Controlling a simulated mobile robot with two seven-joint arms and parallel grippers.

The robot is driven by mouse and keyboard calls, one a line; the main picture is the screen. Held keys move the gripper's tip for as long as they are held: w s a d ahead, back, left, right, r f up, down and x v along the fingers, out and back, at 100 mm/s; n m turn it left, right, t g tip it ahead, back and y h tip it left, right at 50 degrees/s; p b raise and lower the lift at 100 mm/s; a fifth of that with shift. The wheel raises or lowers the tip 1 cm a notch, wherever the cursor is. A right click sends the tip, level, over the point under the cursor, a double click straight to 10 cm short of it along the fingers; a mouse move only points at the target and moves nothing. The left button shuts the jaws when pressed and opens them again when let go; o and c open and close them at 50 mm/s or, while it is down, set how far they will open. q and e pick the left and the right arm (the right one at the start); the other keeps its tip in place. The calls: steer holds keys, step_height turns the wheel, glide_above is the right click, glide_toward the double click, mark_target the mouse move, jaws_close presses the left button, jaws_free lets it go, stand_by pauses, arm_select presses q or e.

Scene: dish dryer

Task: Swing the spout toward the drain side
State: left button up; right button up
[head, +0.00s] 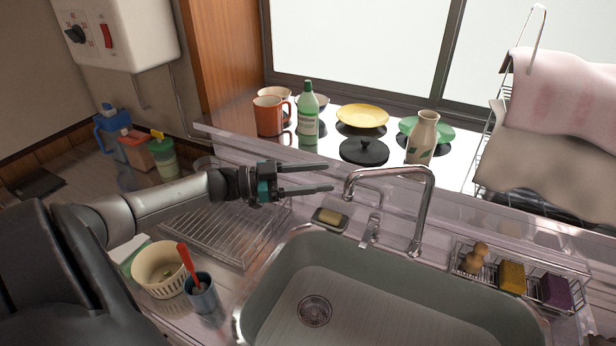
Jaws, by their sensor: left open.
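The chrome spout (392,169) rises from the counter behind the sink (390,281). It arches to the left, and its tip hangs near the sink's back edge. The faucet lever (371,230) stands left of the spout's base. The round drain (315,311) lies in the left part of the sink floor. My left gripper (332,179) is open and empty, with its two fingers pointing right, just left of the spout's tip in the picture. I cannot tell whether a finger touches the spout. My right gripper is not in view.
A soap dish (330,219) sits at the sink's back edge. A wire rack (222,232) lies below my left arm, with a cream basket (160,270) and a cup (201,293) in front. A sponge caddy (520,279) is on the right. A green bottle (308,112) stands behind.

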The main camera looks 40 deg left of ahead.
arm_select(q)
steer(key=shift+v, duration=0.95)
